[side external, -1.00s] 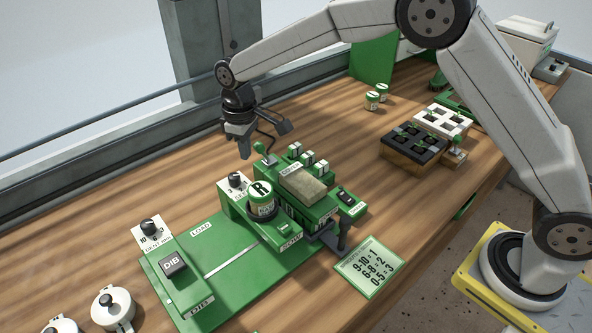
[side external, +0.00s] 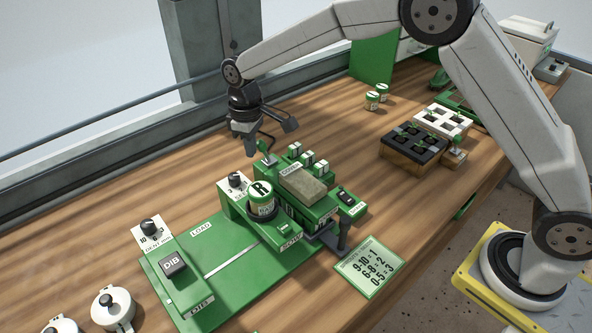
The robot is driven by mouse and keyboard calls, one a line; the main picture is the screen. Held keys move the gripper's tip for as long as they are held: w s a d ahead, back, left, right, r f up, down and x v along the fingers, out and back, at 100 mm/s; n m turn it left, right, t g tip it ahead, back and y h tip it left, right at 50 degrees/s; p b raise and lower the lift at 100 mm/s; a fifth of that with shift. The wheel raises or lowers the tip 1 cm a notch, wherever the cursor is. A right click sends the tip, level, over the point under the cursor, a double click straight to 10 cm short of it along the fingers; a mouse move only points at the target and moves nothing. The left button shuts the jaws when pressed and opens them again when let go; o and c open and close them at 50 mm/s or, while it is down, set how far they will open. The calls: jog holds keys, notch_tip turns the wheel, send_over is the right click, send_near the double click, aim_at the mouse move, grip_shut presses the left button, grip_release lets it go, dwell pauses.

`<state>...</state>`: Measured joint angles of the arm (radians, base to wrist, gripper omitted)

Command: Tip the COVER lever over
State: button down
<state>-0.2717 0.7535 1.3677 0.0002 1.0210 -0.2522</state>
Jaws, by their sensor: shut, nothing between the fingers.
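The COVER lever (side external: 263,146) has a green knob on a short stem. It stands at the back of the green seeder machine (side external: 283,226), beside the COVER label (side external: 290,168). My gripper (side external: 250,151) points down just left of the knob, with its fingers together and nothing held. I cannot tell whether the fingertips touch the lever. The lever's lower end is small and partly unclear behind the machine's parts.
A round tin marked R (side external: 262,198) stands on the machine, left of a tan block (side external: 303,185). Several small green-and-white parts (side external: 308,157) stand just right of the lever. A black tray (side external: 413,143) is farther right.

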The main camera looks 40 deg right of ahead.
aim_at(261, 140)
jog(key=shift+d, duration=0.75)
jog(key=shift+s+d+f, duration=0.1)
jog(key=shift+d+f, duration=0.05)
jog(key=shift+f, duration=0.05)
jog(key=shift+d, duration=1)
jog(key=shift+a+r, duration=0.25)
jog(key=shift+r, duration=0.6)
jog(key=shift+a+r, duration=0.25)
jog(key=shift+r, duration=0.6)
jog(key=shift+a+r, duration=0.15)
jog(key=shift+r, duration=0.65)
jog(key=shift+a+r, duration=0.15)
jog(key=shift+r, duration=0.6)
jog(key=shift+d, duration=0.1)
